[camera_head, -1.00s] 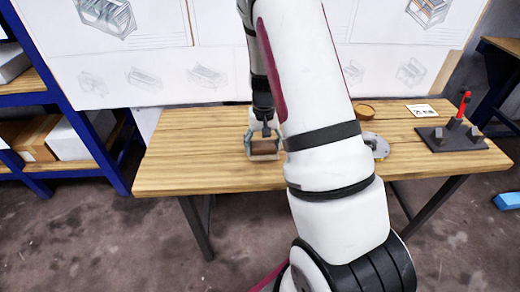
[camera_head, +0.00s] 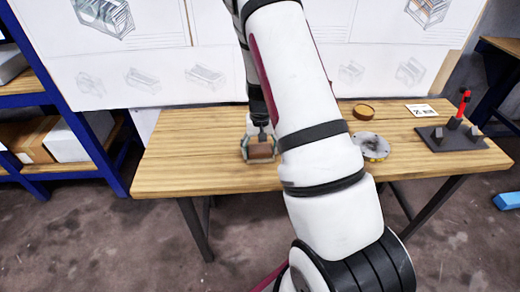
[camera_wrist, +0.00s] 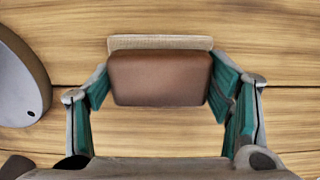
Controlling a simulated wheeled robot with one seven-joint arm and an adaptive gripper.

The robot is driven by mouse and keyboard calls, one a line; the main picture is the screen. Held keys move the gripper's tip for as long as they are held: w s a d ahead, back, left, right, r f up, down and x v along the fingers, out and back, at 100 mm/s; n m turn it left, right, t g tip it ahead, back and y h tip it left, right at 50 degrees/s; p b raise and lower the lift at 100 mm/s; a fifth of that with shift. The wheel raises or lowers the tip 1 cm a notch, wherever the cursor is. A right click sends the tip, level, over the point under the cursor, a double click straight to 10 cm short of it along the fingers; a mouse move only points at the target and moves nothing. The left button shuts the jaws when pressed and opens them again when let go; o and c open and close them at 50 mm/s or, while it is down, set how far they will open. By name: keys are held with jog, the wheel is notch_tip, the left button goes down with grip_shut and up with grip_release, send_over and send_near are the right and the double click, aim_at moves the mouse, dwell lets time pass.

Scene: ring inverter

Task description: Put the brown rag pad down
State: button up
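The brown rag pad (camera_head: 260,151) is a small block with a brown face and a tan layer along one edge. It is at the left-middle of the wooden table (camera_head: 190,165), at or just above its top; I cannot tell if it touches. In the wrist view the pad (camera_wrist: 160,79) sits between the teal-lined fingers of my gripper (camera_wrist: 160,88). The fingers meet its left and right sides, so my gripper is shut on it. In the head view my gripper (camera_head: 259,147) points down around the pad, and my arm hides part of the table.
A round metal part (camera_head: 372,147) lies right of my arm. Behind it is a small brown dish (camera_head: 363,111). A dark fixture (camera_head: 462,138) with a red-handled tool stands at the right. A grey round part (camera_wrist: 18,80) shows at the wrist view's left. The table's left end is clear.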

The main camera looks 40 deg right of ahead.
aim_at(260, 149)
jog(key=shift+o, duration=1)
notch_tip(260, 149, up, 12)
jog(key=p, duration=0.1)
jog(key=s+a+r+n, duration=0.1)
jog(key=s+a+r, duration=0.2)
jog(key=a+r, duration=0.5)
jog(key=s+a+r+n+t+y, duration=0.1)
jog(key=s+a+r+n, duration=0.1)
jog(key=s+a+r, duration=0.5)
jog(key=s+a+r+n+t, duration=0.1)
jog(key=s+a+r+n, duration=0.1)
jog(key=s+a+r, duration=0.45)
jog(key=s+f+n+h, duration=0.1)
jog(key=s, duration=1.1)
jog(key=shift+s+a+f+n, duration=0.15)
jog(key=shift+s+f+n, duration=0.15)
jog(key=shift+n, duration=0.1)
